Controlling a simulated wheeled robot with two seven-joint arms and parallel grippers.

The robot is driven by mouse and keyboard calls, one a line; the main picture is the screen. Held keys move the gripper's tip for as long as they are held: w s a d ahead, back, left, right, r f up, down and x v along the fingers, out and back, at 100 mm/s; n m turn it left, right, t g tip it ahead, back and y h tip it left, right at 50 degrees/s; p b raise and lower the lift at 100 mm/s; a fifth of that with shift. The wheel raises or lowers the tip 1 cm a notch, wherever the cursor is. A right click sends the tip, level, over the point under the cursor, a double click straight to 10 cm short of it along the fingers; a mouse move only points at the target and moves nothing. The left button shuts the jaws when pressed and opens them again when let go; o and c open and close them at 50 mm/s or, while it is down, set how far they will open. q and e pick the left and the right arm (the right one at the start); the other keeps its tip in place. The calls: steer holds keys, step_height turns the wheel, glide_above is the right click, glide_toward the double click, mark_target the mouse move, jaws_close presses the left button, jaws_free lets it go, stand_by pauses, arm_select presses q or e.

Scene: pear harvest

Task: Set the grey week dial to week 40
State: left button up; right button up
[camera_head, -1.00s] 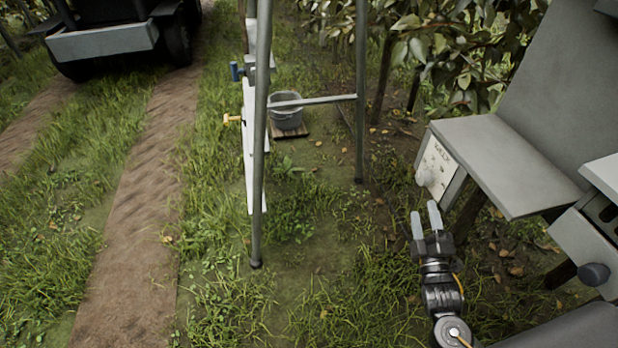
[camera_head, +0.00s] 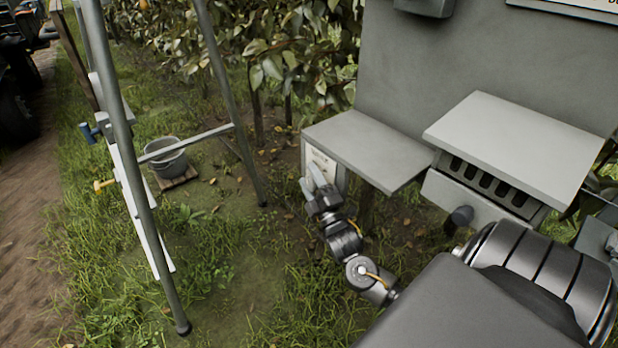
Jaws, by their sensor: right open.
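The white week panel (camera_head: 317,157) is on the left end face of a grey box under a flat grey shelf. Dark lettering shows along its top, too small to read. My right gripper (camera_head: 312,181) is open, with its two pale fingers in front of the panel's lower part. The grey week dial is hidden behind or between the fingers, so I cannot tell its setting or whether the fingers touch it. My left gripper is not in view.
The grey shelf (camera_head: 368,146) juts out above my right gripper. A ladder (camera_head: 135,160) and a bucket (camera_head: 166,157) stand left on the grass. Leafy branches hang behind.

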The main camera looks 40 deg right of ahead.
steer(key=shift+w+d+r, duration=0.1)
steer(key=shift+w+r, duration=0.05)
steer(key=shift+w, duration=0.15)
steer(key=shift+c, duration=0.5)
steer(key=c, duration=0.9)
steer(key=shift+o, duration=0.2)
